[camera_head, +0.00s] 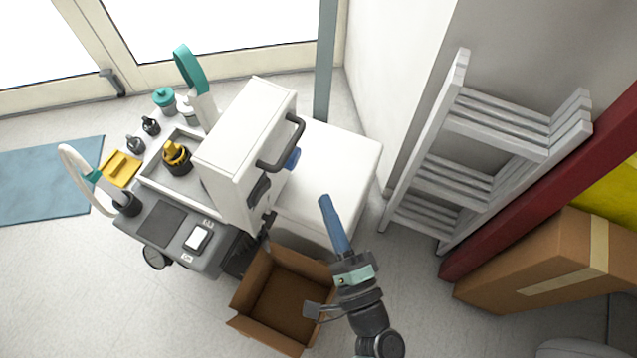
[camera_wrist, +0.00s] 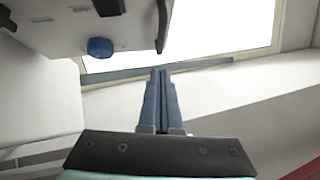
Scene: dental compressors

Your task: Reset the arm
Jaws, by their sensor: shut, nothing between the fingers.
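My gripper (camera_head: 326,205) has long blue fingers and is shut and empty. In the head view it is raised in front of the white cabinet, pointing up the picture, above and to the right of the open cardboard box. In the wrist view the fingertips (camera_wrist: 160,72) are together with nothing between them. The white machine (camera_head: 246,150) with a dark handle (camera_head: 285,145) stands left of my gripper. A blue knob (camera_head: 292,159) sits on its side and also shows in the wrist view (camera_wrist: 100,47), apart from the fingers.
The open cardboard box (camera_head: 243,297) is on the floor beside my arm. A grey cart (camera_head: 165,228) with bottles is at left. A white cabinet (camera_head: 335,160) is behind the gripper. A white slatted shelf (camera_head: 440,165), red beam (camera_head: 540,190) and closed carton (camera_head: 540,265) stand right.

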